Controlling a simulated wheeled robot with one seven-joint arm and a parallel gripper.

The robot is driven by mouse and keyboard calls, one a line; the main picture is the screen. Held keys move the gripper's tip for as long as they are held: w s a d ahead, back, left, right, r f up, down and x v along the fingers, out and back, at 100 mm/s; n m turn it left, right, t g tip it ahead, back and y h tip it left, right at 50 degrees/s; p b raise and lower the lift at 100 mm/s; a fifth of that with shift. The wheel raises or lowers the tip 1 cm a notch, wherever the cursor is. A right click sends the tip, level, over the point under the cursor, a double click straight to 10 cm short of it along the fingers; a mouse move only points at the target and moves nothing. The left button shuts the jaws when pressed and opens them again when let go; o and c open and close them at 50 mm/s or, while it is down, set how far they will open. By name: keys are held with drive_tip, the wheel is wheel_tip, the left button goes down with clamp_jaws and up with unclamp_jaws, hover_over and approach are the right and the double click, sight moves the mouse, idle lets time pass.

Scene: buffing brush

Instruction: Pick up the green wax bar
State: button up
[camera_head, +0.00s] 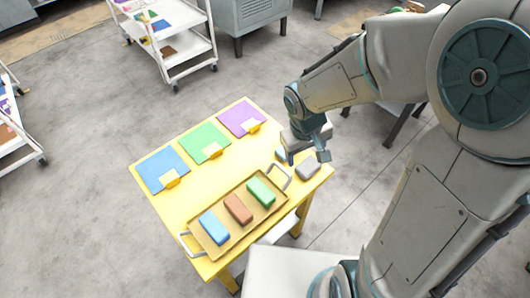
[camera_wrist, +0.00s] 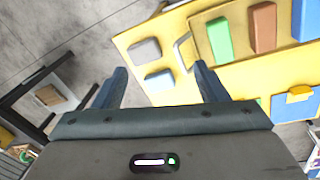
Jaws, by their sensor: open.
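The green wax bar (camera_head: 261,191) lies in a tray (camera_head: 220,246) on the yellow table, at the tray's right end, beside a brown bar (camera_head: 238,209) and a blue bar (camera_head: 214,228). In the wrist view the green bar (camera_wrist: 219,40) shows beyond the right finger, with the brown bar (camera_wrist: 263,27) to its right. My gripper (camera_head: 307,157) is open and empty above the table's right end, to the right of and above the green bar. In the wrist view its two fingers (camera_wrist: 158,85) are spread apart.
A grey block (camera_head: 308,168) lies right of the tray; a light blue block (camera_wrist: 159,80) lies near it. Blue (camera_head: 162,170), green (camera_head: 205,142) and purple (camera_head: 241,117) sheets line the table's far side. The tray handles stand up at both ends.

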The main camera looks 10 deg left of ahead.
drive_tip(key=s+a+f+n+g+y+p, duration=0.15)
drive_tip(key=a+f+n, duration=0.25)
drive_tip(key=a+f, duration=0.5)
hover_over(260, 190)
drive_tip(key=f, duration=0.6)
drive_tip(key=shift+d+f, duration=0.1)
drive_tip(key=shift+d, duration=0.1)
drive_tip(key=shift+w+a+f, duration=0.1)
drive_tip(key=shift+a+f, duration=0.05)
drive_tip(key=shift+f, duration=2.75)
drive_tip(key=c, duration=1.2)
